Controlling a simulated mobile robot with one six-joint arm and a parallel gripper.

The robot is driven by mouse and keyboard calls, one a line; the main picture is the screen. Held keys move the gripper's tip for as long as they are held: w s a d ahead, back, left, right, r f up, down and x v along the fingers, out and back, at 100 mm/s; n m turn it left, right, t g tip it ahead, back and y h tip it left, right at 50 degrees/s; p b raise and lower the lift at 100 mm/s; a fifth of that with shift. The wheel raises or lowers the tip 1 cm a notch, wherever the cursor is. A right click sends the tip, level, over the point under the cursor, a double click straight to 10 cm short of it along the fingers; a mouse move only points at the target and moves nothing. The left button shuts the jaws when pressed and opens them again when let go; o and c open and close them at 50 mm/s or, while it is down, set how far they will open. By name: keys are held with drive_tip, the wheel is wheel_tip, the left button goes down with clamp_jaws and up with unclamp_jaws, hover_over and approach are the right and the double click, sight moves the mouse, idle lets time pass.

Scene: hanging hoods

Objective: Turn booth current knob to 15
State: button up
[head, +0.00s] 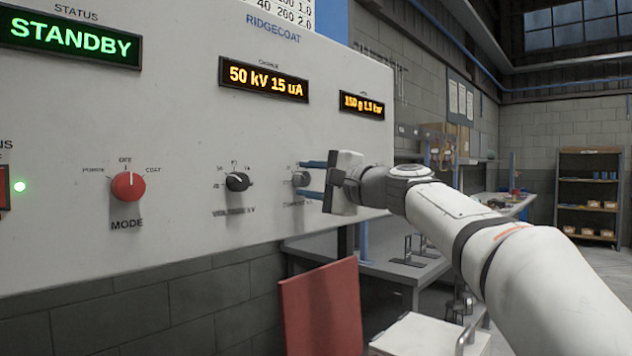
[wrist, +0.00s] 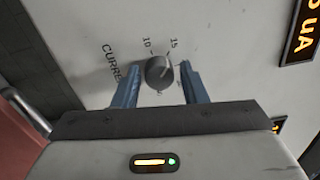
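The current knob (head: 301,179) is a small grey round knob at the right of the panel, partly hidden by my gripper (head: 304,178) in the head view. In the wrist view the knob (wrist: 159,72) shows clearly, with a pale line pointing up and right towards the 15 mark (wrist: 174,43). The 10 mark (wrist: 147,44) is to its left. My gripper (wrist: 160,70) is open; its two blue fingers stand on either side of the knob with a small visible gap on each side. The amber display (head: 264,79) reads 50 kV 15 uA.
The voltage knob (head: 238,182) is left of the current knob, and the red mode knob (head: 128,186) is further left. The green status display (head: 69,38) reads STANDBY. Below the panel are a red board (head: 321,308) and a grey bench (head: 385,265).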

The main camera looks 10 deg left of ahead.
drive_tip(key=shift+o, duration=1.1)
drive_tip(key=shift+d, duration=0.15)
drive_tip(key=v, duration=0.7)
drive_tip(key=shift+d, duration=0.35)
drive_tip(key=shift+s, duration=0.15)
drive_tip(key=shift+f, duration=0.1)
